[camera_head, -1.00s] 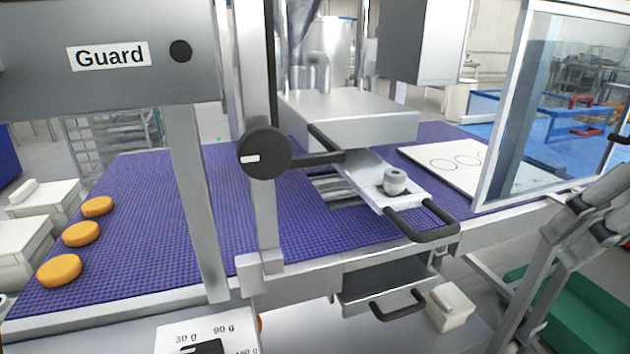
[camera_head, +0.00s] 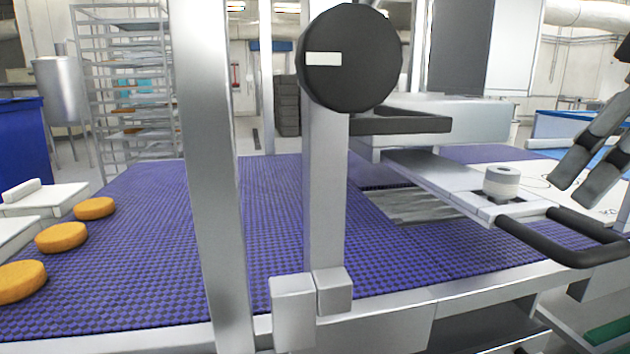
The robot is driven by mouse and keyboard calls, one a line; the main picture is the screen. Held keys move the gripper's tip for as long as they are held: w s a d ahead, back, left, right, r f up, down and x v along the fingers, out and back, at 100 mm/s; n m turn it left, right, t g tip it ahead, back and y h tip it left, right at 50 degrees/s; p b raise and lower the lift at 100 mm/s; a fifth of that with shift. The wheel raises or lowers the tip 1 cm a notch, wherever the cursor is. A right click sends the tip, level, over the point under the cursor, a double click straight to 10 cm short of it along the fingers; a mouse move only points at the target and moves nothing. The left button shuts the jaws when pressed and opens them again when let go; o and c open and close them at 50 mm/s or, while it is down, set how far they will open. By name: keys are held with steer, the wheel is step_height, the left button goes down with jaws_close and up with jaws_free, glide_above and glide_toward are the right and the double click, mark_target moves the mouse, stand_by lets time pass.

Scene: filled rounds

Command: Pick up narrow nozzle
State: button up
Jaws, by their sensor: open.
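A small grey, ring-topped nozzle (camera_head: 501,183) sits upright on the pulled-out metal slide (camera_head: 440,176) of the machine, behind the slide's black handle. I cannot tell from its look whether it is the narrow one. My gripper (camera_head: 567,193) comes in from the right edge, with its dark fingers apart and empty. In the picture it is to the right of the nozzle and above the black handle (camera_head: 570,250). No other nozzle is clearly visible.
A purple belt (camera_head: 270,215) spans the middle. Several orange rounds (camera_head: 62,237) lie at its left. A post with a black knob (camera_head: 350,58) and a metal upright (camera_head: 205,180) stand in front. A white board with circles (camera_head: 540,181) lies behind the slide.

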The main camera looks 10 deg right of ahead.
mark_target(508, 171)
steer(key=w, duration=0.2)
steer(key=w+a+b, duration=0.1)
steer(key=w, duration=0.2)
steer(key=shift+a, duration=0.1)
steer(key=shift+w+a+f+b, duration=0.1)
steer(key=shift+w+a+b, duration=0.1)
steer(key=shift+w, duration=0.3)
steer(key=shift+w+a+b, duration=0.1)
steer(key=shift+w+b, duration=0.1)
steer(key=shift+w, duration=0.3)
steer(key=shift+w+b+x, duration=0.25)
steer(key=shift+b+x, duration=0.35)
steer(key=shift+x, duration=0.6)
steer(key=shift+w+a+f, duration=0.1)
steer(key=shift+w+f, duration=0.05)
steer(key=shift+f, duration=0.1)
steer(key=shift+c, duration=0.3)
steer(key=c, duration=1.2)
